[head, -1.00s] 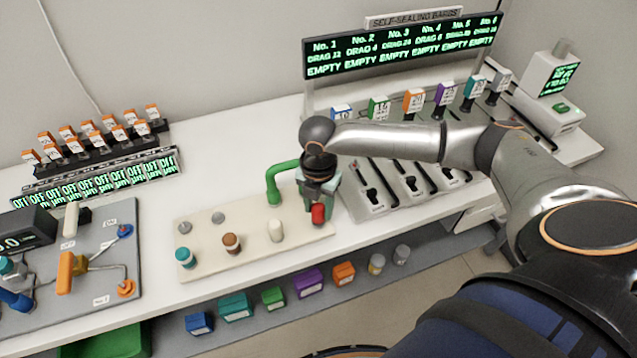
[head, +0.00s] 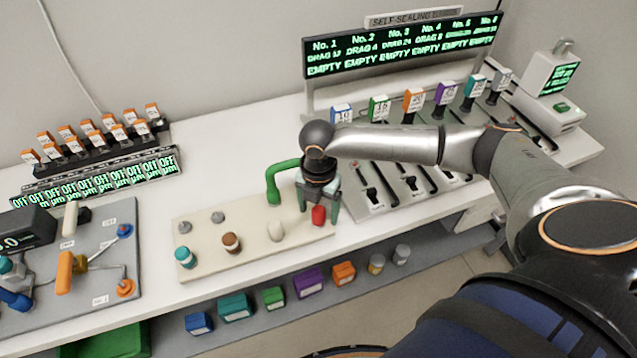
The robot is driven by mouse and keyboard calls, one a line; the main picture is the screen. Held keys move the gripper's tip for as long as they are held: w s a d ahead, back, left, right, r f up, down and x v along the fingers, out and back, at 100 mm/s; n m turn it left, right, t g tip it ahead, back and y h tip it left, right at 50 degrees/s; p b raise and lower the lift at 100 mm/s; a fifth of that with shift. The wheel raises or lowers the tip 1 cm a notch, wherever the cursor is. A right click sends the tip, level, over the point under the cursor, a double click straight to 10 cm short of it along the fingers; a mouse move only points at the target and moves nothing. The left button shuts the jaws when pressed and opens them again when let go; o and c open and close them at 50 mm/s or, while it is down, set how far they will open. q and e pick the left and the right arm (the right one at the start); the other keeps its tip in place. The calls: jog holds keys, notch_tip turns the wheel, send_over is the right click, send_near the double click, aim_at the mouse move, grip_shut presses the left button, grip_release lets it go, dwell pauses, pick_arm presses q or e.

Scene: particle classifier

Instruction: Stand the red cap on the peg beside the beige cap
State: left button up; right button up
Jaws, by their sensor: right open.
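The red cap (head: 318,215) stands at the right end of the front row on the cream board (head: 205,262), to the right of the beige cap (head: 276,231). Any peg under the red cap is hidden. My right gripper (head: 319,206) is open just above and around the red cap, with one finger on each side and gaps between them and the cap. The beige cap sits on the board, apart from the red cap. My left gripper is not in view.
A brown cap (head: 231,243) and a teal cap (head: 185,257) continue the row leftward. Two bare grey pegs (head: 217,217) stand behind. A green bent pipe (head: 274,186) rises close to the left of my gripper. Sliding levers (head: 410,184) lie to the right.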

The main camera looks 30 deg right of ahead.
aim_at(318, 209)
notch_tip(318, 209, up, 12)
jog(key=shift+r, duration=0.25)
dwell(0.6)
